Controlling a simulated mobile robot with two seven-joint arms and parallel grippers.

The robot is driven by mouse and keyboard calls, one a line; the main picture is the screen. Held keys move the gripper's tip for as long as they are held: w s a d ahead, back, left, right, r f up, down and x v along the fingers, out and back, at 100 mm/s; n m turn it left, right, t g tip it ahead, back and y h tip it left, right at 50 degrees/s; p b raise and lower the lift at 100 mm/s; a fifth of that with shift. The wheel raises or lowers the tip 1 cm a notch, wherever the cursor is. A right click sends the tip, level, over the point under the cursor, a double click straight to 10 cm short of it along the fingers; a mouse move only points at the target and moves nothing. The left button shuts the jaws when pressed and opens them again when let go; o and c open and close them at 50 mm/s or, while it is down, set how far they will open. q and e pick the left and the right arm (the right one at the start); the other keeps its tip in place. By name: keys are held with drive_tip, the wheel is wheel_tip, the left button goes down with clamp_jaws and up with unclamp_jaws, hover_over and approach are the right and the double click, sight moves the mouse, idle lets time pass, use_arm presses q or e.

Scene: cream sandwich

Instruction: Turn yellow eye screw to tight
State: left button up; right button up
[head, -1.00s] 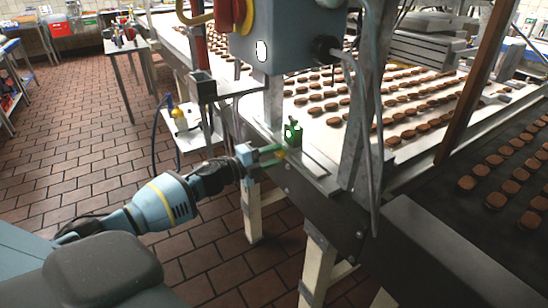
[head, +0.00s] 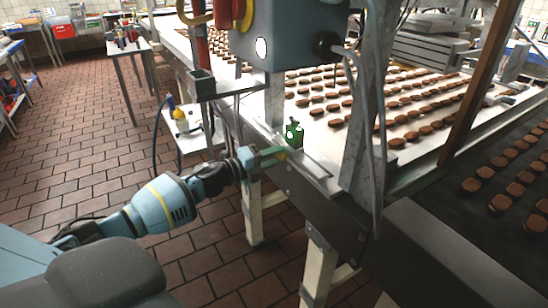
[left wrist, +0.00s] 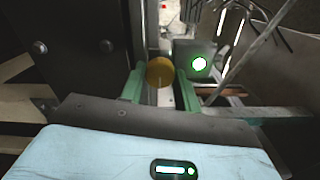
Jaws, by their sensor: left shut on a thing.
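The yellow eye screw (left wrist: 160,72) shows as a round yellow head in the left wrist view, between the two green fingers of my left gripper (left wrist: 160,88). The gripper is shut on it. In the head view my left gripper (head: 276,154) reaches in from the left to the side frame of the conveyor. Only a small yellow spot of the screw (head: 283,156) shows there at the fingertips. The screw's shaft is hidden, so I cannot tell how deep it sits. My right gripper is not in view.
A small green device (head: 293,134) stands on the frame just beyond the fingers. The conveyor (head: 320,131) carries many brown biscuits. A grey control box (head: 292,32) hangs above, with a metal post and cable to the right. The brick floor (head: 70,185) at left is open.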

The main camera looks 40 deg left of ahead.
use_arm(q)
drive_tip(key=o, duration=1)
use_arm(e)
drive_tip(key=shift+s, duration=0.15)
use_arm(q)
drive_tip(key=shift+b+v, duration=0.4)
drive_tip(key=shift+v, duration=3.5)
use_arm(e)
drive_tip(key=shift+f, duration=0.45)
